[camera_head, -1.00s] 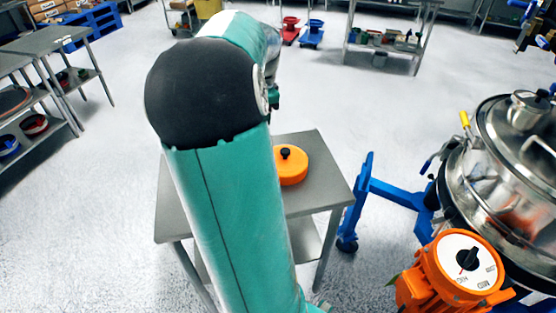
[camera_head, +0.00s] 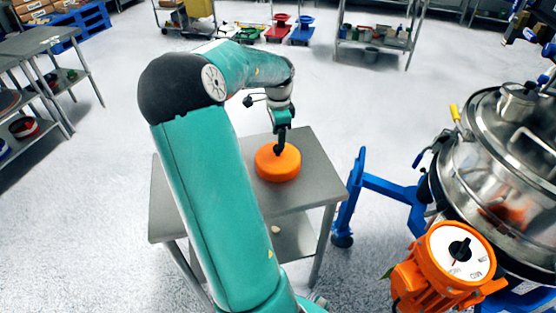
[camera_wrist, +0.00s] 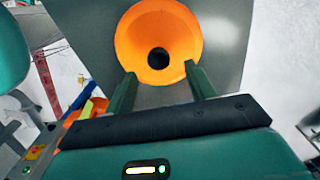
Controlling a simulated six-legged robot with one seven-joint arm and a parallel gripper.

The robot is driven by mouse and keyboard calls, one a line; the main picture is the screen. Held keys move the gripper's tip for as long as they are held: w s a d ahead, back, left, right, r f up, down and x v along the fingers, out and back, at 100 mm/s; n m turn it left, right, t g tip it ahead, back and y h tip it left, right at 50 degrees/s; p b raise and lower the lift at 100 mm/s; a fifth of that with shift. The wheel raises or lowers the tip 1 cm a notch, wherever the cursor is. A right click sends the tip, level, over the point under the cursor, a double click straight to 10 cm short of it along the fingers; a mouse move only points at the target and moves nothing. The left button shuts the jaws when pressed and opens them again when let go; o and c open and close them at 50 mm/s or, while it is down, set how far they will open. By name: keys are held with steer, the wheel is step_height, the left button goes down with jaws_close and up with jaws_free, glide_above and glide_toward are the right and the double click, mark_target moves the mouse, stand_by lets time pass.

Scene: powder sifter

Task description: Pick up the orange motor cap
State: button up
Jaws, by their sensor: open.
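The orange motor cap (camera_head: 278,165) is a round orange disc with a black knob on top, lying on a small grey metal table (camera_head: 318,178). In the wrist view the cap (camera_wrist: 150,25) is at the top centre, with its dark knob between and just beyond the fingertips. My gripper (camera_head: 280,142) is over the cap, at the knob. In the wrist view my gripper (camera_wrist: 158,78) has its two green fingers apart, with nothing held between them. Whether a finger touches the knob cannot be told. The head view hides the knob partly behind the gripper.
A steel sifter vessel (camera_head: 500,150) stands at the right on a blue frame (camera_head: 385,187). An orange motor (camera_head: 440,270) with a white dial face is at the lower right. Steel shelves stand at the left and back. The table around the cap is bare.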

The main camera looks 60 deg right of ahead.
mark_target(278, 156)
step_height(278, 156, down, 5)
steer(key=shift+a+r, duration=0.1)
steer(key=shift+r, duration=0.05)
jaws_close()
